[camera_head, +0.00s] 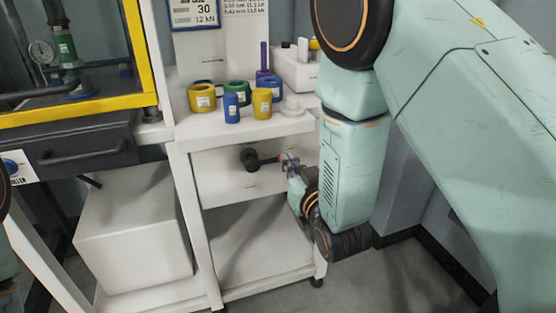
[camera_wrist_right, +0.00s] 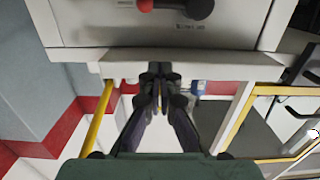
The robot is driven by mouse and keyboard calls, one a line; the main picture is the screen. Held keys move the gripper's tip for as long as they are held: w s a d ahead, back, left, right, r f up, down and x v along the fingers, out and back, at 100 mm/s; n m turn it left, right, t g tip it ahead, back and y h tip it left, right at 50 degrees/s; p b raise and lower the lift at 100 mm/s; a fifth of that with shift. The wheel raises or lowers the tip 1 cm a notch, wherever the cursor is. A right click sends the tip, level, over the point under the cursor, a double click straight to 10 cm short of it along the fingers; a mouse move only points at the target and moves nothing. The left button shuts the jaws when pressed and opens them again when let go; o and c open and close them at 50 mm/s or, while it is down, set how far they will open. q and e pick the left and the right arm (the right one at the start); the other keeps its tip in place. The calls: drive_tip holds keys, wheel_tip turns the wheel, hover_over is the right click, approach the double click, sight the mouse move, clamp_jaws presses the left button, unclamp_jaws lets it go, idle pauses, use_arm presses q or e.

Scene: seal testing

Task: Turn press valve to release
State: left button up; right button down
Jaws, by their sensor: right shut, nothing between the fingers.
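The press valve is a black round knob (camera_head: 250,159) with a short lever and a red end, on the front of a white box under the counter. In the right wrist view the dark knob (camera_wrist_right: 200,8) and the red end (camera_wrist_right: 145,5) are cut by the top edge. My right gripper (camera_head: 286,161) is beside the red end in the head view and partly overlaps it. In the right wrist view my right gripper (camera_wrist_right: 160,72) has its fingers together, empty and apart from the valve. My left gripper is not in view.
Yellow, blue and green rings and cylinders (camera_head: 262,102) stand on the white counter (camera_head: 215,131) above the valve. A white block (camera_head: 135,235) sits at lower left. A yellow-framed press window (camera_head: 75,112) is at far left. Open floor (camera_head: 400,280) lies to the right.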

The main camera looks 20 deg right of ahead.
drive_tip(key=b, duration=0.2)
hover_over(277, 159)
drive_tip(key=s, duration=0.3)
drive_tip(key=f, duration=0.1)
drive_tip(key=f+b, duration=0.1)
drive_tip(key=f, duration=0.2)
drive_tip(key=shift+w+a+f, duration=0.25)
drive_tip(key=shift+w+a, duration=0.05)
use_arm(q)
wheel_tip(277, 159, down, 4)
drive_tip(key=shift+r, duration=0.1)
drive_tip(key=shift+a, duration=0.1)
use_arm(e)
drive_tip(key=shift+r, duration=0.1)
